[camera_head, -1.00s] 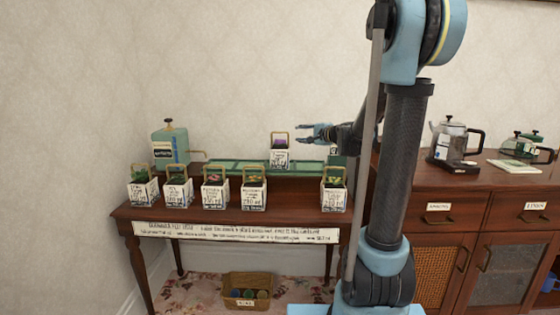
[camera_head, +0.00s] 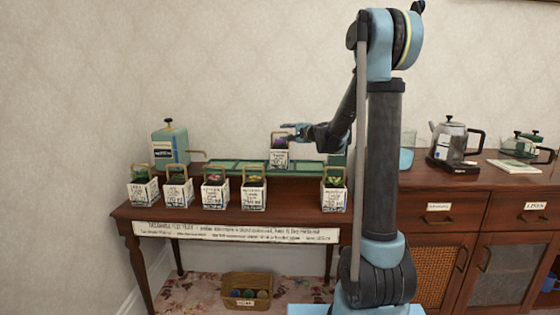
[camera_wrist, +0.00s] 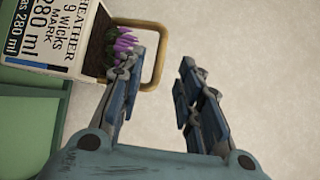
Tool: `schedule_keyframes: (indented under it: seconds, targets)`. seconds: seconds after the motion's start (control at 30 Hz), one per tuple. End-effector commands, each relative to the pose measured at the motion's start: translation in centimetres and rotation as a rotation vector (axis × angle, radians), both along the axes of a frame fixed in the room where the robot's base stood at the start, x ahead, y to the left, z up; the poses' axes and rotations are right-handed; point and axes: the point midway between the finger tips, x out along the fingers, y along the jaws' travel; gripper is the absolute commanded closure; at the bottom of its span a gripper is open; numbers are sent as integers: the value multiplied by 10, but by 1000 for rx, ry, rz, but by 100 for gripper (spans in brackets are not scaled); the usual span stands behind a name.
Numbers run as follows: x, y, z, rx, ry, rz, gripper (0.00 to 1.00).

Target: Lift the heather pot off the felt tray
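The heather pot (camera_head: 279,158) is a white lettered cube with purple flowers and a brass loop handle. It stands at the back of the table on the green felt tray (camera_head: 225,167). In the wrist view the pot (camera_wrist: 45,38) is at upper left, its label reading HEATHER, with green tray surface (camera_wrist: 28,125) below it. My gripper (camera_head: 287,131) is at the height of the pot's handle. In the wrist view my gripper (camera_wrist: 163,62) is open, fingers well apart. The handle's bar shows between the fingertips; the left finger covers part of it. No grip shows.
Several similar potted cubes (camera_head: 254,194) line the table front (camera_head: 300,212). A green canister (camera_head: 170,146) stands at back left. A sideboard (camera_head: 440,187) with a kettle (camera_head: 449,137) is at right. A basket (camera_head: 247,290) sits on the floor.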

Motion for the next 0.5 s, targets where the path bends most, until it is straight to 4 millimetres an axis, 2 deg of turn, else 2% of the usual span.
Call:
schedule_keyframes:
  seconds: [0.27, 0.5]
  targets:
    - [9, 8, -3, 0, 0, 1, 68]
    - [31, 27, -9, 0, 0, 1, 68]
